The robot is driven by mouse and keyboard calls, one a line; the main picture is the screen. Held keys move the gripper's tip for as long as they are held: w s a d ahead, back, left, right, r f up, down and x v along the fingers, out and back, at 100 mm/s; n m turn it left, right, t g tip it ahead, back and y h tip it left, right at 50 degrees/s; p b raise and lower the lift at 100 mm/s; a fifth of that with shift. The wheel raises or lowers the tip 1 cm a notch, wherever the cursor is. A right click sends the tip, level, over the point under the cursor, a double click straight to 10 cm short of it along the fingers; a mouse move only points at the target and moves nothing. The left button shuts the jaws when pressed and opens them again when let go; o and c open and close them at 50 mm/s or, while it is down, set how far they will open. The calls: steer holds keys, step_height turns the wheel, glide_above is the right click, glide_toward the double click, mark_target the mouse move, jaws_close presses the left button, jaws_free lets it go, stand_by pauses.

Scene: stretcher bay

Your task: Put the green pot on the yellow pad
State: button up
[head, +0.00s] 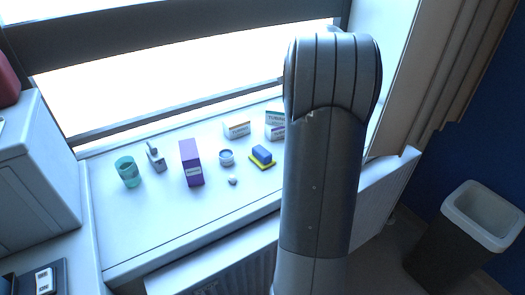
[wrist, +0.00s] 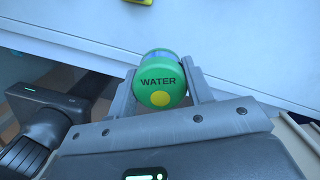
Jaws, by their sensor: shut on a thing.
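The green pot (wrist: 160,83) has a round green lid marked WATER with a yellow dot. In the wrist view my gripper (wrist: 160,88) is shut on it, one finger on each side. The yellow pad (head: 265,167) lies on the white sill in the head view, with a blue block (head: 262,153) on it. A small yellow piece at the top edge of the wrist view may be the pad; too little shows to be sure. My gripper and the pot are hidden in the head view behind my arm.
On the sill (head: 140,235) stand a teal cup (head: 128,172), a grey dispenser-like object (head: 156,159), a purple box (head: 191,163), a small round jar (head: 226,157), a pebble-like piece (head: 233,181) and small cartons (head: 237,129). A bin (head: 462,240) stands right. The sill's front is clear.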

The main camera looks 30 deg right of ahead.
steer(key=shift+w+a+r, duration=0.1)
steer(key=shift+w+a, duration=0.1)
steer(key=shift+a, duration=0.2)
glide_above(261, 150)
steer(key=f, duration=0.6)
steer(key=shift+s+d+f, duration=0.1)
steer(key=shift+s+f, duration=0.15)
steer(key=shift+f, duration=2.2)
steer(key=shift+f, duration=0.15)
steer(key=o, duration=1)
